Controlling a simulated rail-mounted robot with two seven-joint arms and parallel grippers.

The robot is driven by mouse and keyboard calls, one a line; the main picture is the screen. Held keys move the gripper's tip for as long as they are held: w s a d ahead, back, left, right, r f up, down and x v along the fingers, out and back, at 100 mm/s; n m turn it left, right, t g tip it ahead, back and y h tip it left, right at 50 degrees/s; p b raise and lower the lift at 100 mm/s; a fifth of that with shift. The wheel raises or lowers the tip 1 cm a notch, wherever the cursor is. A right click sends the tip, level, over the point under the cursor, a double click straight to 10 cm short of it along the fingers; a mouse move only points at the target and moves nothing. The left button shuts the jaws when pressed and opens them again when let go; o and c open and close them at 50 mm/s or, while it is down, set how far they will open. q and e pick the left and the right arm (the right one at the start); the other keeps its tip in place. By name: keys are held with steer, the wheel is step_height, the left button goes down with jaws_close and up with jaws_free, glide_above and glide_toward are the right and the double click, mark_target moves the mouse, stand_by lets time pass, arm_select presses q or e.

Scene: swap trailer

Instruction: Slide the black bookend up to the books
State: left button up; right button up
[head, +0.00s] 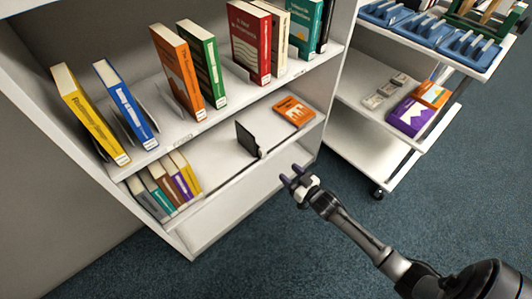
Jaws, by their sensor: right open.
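The black bookend (247,139) stands upright on the lower shelf, near its middle. A row of several books (168,183) stands at the left end of the same shelf, with bare shelf between it and the bookend. My right gripper (290,181) is open and empty, in front of the shelf's front edge, to the right of and nearer than the bookend, apart from it. My left gripper is not in view.
An orange book (294,110) lies flat on the lower shelf, right of the bookend. Upright books and thin bookends fill parts of the upper shelf (230,97) above. A white cart (371,139) with boxes and blue trays stands at the right.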

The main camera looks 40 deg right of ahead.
mark_target(264, 151)
steer(key=w+b, duration=0.1)
steer(key=w, duration=0.3)
steer(key=w+b, duration=0.1)
steer(key=w, duration=0.3)
steer(key=w+b, duration=0.1)
steer(key=w, duration=0.4)
steer(key=shift+w+a+b, duration=0.1)
steer(key=shift+a+b, duration=0.15)
steer(key=shift+b, duration=0.05)
steer(key=shift+c, duration=0.4)
steer(key=c, duration=0.9)
jaws_close()
